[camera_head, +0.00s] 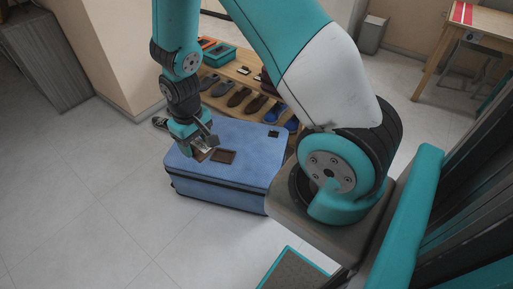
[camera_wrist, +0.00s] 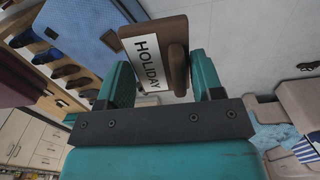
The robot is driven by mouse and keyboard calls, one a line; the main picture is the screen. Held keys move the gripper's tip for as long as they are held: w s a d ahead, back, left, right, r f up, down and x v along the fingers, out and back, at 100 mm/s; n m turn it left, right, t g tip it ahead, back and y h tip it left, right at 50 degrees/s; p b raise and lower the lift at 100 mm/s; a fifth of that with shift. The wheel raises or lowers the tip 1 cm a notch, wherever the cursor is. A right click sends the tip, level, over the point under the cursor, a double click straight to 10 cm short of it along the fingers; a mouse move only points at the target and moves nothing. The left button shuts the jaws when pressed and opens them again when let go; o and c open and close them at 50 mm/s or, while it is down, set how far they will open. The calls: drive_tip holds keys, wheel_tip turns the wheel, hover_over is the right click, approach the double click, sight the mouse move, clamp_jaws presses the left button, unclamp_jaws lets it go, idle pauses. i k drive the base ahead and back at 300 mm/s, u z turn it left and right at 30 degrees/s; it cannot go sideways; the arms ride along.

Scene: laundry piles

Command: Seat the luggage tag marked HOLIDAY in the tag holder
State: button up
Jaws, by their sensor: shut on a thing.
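The brown luggage tag (camera_wrist: 146,60) has a white label reading HOLIDAY, turned sideways in the wrist view. My gripper (camera_wrist: 160,68) is shut on the tag, with its raised brown grip between the teal fingers. In the head view my gripper (camera_head: 207,146) hangs above the left part of the blue suitcase (camera_head: 240,175), with the brown tag (camera_head: 200,156) below it. The tag holder (camera_head: 223,156), a dark brown frame, lies on the suitcase top just right of the tag. Whether the tag touches the suitcase cannot be told.
A wooden shoe rack (camera_head: 243,75) with several shoes and a teal box (camera_head: 221,55) stands behind the suitcase. A small black patch (camera_head: 273,133) is on the suitcase's far right corner. The floor (camera_head: 105,190) to the left is clear. A wooden table (camera_head: 480,27) stands far right.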

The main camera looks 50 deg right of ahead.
sight(248, 158)
drive_tip(key=z, duration=0.1)
drive_tip(key=i, duration=1)
